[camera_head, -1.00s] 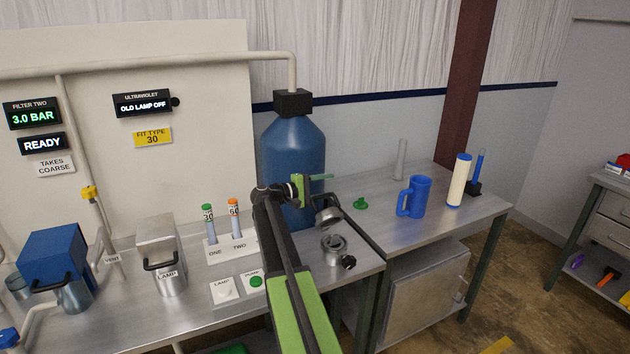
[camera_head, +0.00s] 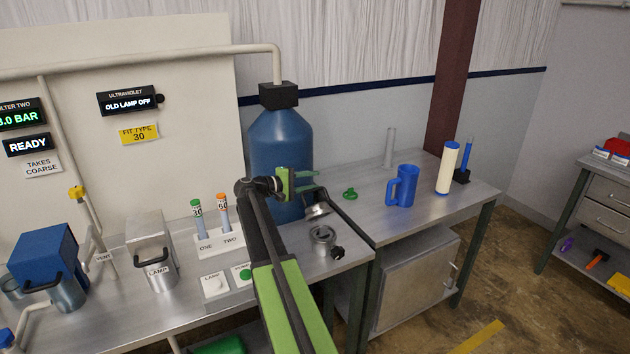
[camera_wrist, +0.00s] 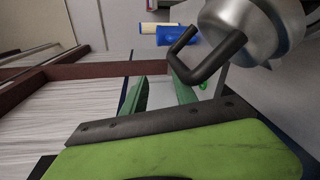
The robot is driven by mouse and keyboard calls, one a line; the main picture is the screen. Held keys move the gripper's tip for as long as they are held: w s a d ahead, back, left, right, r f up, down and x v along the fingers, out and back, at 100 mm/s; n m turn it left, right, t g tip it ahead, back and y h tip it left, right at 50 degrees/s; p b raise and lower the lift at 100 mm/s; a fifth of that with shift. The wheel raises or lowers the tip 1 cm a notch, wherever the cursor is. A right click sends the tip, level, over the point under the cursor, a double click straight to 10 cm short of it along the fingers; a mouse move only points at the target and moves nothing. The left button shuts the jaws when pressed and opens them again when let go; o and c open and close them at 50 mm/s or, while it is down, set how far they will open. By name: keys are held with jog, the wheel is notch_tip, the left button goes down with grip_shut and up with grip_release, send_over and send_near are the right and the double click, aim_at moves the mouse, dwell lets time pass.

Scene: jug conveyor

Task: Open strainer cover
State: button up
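The strainer is a small metal cup (camera_head: 322,240) at the right end of the steel bench, with a black knob at its side. Its round metal cover (camera_head: 316,211) stands tilted up above the cup, so the cup's mouth shows. In the wrist view the cover (camera_wrist: 250,22) is large at upper right, with a bent black handle (camera_wrist: 207,62) reaching toward my fingers. My gripper (camera_head: 310,180) is just above and left of the cover. In the wrist view its green fingers (camera_wrist: 160,93) are apart with nothing between them. Whether a finger touches the handle I cannot tell.
A large blue tank (camera_head: 279,145) stands close behind my gripper. A blue mug (camera_head: 403,187), a cream cylinder (camera_head: 447,168) and a small green part (camera_head: 350,193) are on the right table. Tube rack (camera_head: 217,246) and lamp housing (camera_head: 150,240) stand left of my arm.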

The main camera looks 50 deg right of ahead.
jog(key=f+v, duration=0.2)
jog(key=v, duration=1.4)
jog(key=shift+w+a+f, duration=0.25)
jog(key=shift+w+f, duration=0.1)
jog(key=shift+w, duration=0.1)
dwell(0.4)
